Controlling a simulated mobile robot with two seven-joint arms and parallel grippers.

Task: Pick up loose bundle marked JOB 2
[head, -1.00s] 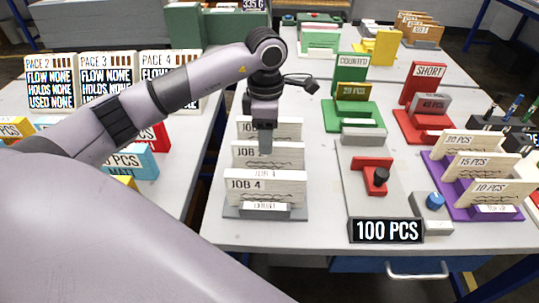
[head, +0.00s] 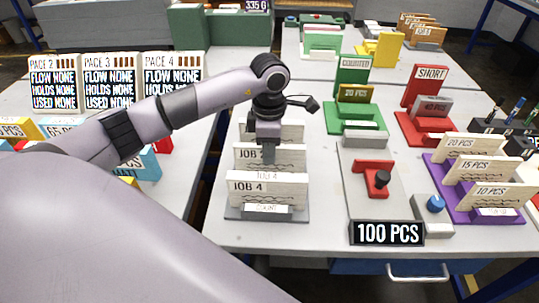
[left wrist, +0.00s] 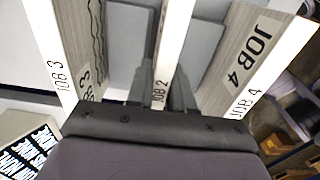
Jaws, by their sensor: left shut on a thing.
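The bundle marked JOB 2 (head: 287,158) is a pale upright slab in the middle slot of a grey rack (head: 232,214). My left gripper (head: 268,158) comes down over it from above. In the left wrist view the fingers (left wrist: 161,92) are on both sides of the JOB 2 bundle (left wrist: 174,45), shut on its top edge. It appears to be still in the rack. The JOB 4 bundle (head: 285,190) stands in front. The JOB 3 bundle (left wrist: 62,50) is on the other side, partly hidden behind my gripper in the head view. My right gripper is not in view.
Right of the rack stand a red fixture (head: 374,177), a 100 PCS sign (head: 387,233), a green COUNTED stand (head: 352,118), a red SHORT stand (head: 425,128) and a purple card holder (head: 447,187). PACE boards (head: 110,82) stand on the left table.

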